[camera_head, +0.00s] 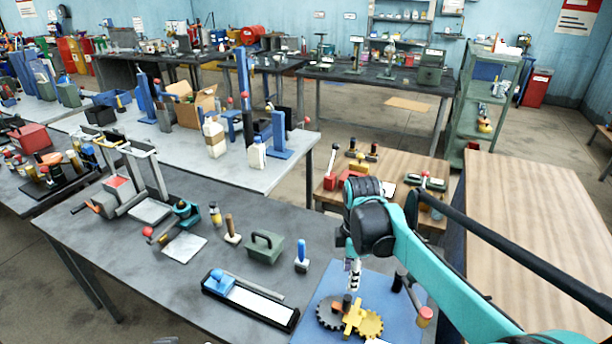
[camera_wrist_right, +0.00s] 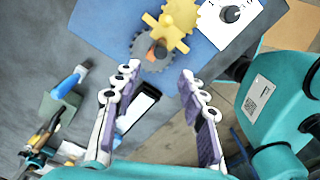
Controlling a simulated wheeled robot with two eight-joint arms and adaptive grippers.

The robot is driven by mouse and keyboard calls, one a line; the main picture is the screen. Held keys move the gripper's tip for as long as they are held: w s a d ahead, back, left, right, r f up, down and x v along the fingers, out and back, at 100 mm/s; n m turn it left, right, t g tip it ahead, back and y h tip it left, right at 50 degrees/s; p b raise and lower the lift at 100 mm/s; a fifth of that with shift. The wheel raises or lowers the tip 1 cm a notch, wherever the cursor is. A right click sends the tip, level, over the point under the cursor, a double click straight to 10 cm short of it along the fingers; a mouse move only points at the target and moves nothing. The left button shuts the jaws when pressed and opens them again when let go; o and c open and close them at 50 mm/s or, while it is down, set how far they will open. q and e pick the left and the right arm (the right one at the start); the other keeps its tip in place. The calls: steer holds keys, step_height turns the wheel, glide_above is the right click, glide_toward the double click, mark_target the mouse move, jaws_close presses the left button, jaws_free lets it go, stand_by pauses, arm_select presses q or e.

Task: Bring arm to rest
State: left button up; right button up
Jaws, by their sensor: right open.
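My right arm comes in from the lower right in the head view, and its gripper (camera_head: 353,275) hangs above the blue mat (camera_head: 312,325) at the table's front right. In the right wrist view the right gripper (camera_wrist_right: 160,108) is open, with its two fingers wide apart and nothing between them. A dark grey gear and a yellow gear (camera_head: 370,325) with a yellow block lie on the mat beneath the gripper. The yellow gear also shows in the wrist view (camera_wrist_right: 182,14). My left gripper does not show in the head view.
A black tray with a white surface (camera_head: 258,302), a green box with a handle (camera_head: 265,246) and a blue-handled tool (camera_head: 302,255) stand left of the mat. A red-capped post (camera_head: 425,316) stands at the right. A bare wooden table (camera_head: 540,215) lies further right.

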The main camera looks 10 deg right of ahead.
steer(key=s+a+f+m+t+b, duration=0.1)
steer(key=s+f+m+t, duration=0.1)
steer(key=s+m, duration=0.4)
steer(key=s+a+f+m+t+b, duration=0.1)
steer(key=s+m+t, duration=0.4)
steer(key=m, duration=0.5)
steer(key=s+f+b, duration=0.1)
steer(key=s, duration=0.1)
steer(key=shift+s+f, duration=0.15)
steer(key=shift+s, duration=0.15)
